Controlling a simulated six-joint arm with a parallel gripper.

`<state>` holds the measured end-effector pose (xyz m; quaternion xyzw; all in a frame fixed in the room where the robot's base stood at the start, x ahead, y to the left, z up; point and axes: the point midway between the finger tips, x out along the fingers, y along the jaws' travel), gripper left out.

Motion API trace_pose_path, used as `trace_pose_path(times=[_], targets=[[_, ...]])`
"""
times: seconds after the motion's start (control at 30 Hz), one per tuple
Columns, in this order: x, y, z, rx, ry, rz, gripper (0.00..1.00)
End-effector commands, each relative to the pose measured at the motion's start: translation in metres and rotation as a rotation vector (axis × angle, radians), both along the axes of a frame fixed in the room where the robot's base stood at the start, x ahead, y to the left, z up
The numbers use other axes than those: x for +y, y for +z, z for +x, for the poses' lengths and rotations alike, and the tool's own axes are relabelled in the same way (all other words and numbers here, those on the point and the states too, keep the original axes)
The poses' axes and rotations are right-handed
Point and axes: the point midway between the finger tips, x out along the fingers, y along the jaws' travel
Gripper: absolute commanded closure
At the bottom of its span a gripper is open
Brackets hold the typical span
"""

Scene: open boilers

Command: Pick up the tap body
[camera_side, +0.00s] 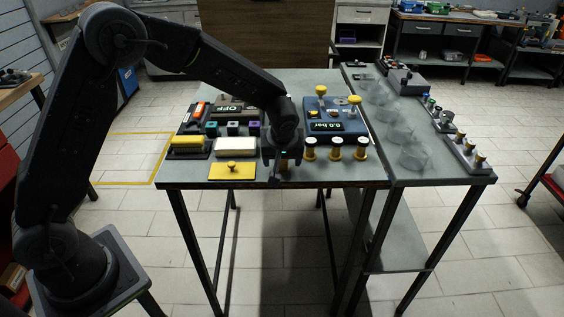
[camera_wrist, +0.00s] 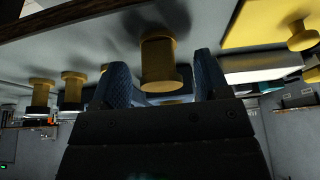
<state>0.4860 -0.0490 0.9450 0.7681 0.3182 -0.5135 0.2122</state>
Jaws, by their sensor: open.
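A yellow, spool-shaped piece that looks like the tap body (camera_wrist: 158,62) stands between my open fingers in the wrist view, which appears upside down. A gap shows beside it on both sides, with the finger on the left farther from it. My gripper (camera_wrist: 163,85) has blue-grey ribbed fingers. In the side view my gripper (camera_side: 283,168) is low over the front of the table and hides most of this piece. Similar spool pieces with pale tops stand in a row to its right, such as one (camera_side: 310,149) in the side view.
A yellow plate with a knob (camera_side: 225,173) and a white block (camera_side: 230,154) lie left of my gripper. A blue gauge box reading 0.0 bar (camera_side: 345,128) stands behind the row. A side table (camera_side: 455,176) with clear bowls adjoins on the right. The table's front edge is close.

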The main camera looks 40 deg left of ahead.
Motion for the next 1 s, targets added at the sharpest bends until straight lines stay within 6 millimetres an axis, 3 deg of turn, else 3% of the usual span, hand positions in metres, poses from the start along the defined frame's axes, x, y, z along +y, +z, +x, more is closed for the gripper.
trace_pose_path(times=[0.13, 0.4, 1.0], targets=[[0.0044, -0.014, 0.0038, 0.001, 0.002, -0.001, 0.31], [0.0048, -0.0155, 0.0046, -0.002, 0.0, -0.002, 0.32], [0.0046, -0.0149, 0.0046, -0.002, 0.0, -0.001, 0.87]])
